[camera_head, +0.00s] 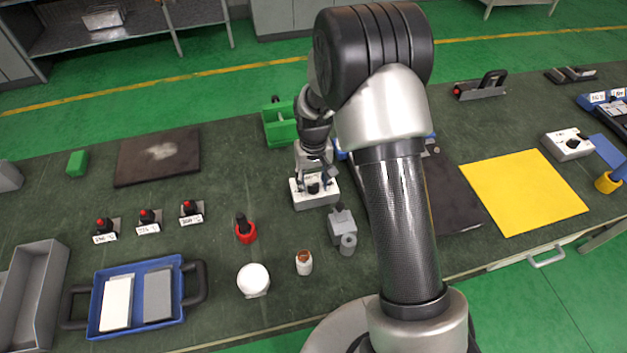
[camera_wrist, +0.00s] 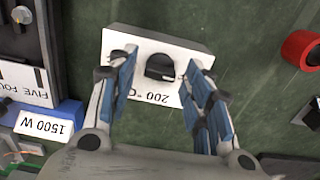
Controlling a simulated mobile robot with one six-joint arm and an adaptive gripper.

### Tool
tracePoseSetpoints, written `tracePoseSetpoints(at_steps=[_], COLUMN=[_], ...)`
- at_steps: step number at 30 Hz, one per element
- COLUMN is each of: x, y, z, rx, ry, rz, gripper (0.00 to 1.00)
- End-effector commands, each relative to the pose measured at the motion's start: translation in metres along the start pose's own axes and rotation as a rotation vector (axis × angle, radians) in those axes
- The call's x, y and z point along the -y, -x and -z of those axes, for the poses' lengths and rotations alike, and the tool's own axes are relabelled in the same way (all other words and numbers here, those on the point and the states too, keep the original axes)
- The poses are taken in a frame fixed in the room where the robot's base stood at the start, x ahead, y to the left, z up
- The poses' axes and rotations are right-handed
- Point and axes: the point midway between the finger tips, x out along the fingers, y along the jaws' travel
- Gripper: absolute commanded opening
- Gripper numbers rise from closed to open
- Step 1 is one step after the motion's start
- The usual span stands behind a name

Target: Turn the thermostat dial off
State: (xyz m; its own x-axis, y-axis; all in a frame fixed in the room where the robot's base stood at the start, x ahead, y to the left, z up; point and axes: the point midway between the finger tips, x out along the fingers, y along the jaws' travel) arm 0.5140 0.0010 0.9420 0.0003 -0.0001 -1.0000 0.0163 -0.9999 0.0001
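The thermostat is a white box with a black dial (camera_wrist: 160,66) and an upside-down label reading 200 °C. In the wrist view the white box (camera_wrist: 185,46) lies ahead of my gripper (camera_wrist: 160,72). The gripper is open, with one blue-padded finger on each side of the dial and nothing held. I cannot tell whether the fingers touch the box. A small dark part shows by the left finger. In the head view the white box (camera_head: 316,200) sits on the bench below my gripper (camera_head: 317,184), which partly covers it.
A 1500 W label (camera_wrist: 45,124) and a dark device lie left in the wrist view; a red ring (camera_wrist: 301,49) is at right. In the head view, a grey block (camera_head: 340,222) stands close by, and a green bin (camera_head: 279,125) lies behind. Another white box (camera_head: 567,146) is far right.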

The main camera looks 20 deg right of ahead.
Motion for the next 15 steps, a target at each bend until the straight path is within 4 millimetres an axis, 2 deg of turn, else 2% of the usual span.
tracePoseSetpoints(at_steps=[10, 15], x=[0.0, 0.0], y=[0.003, 0.026], z=[0.0, 0.001], rx=[-0.001, -0.005], ry=[-0.001, -0.001], rz=[0.0, 0.0], gripper=[0.48, 0.48])
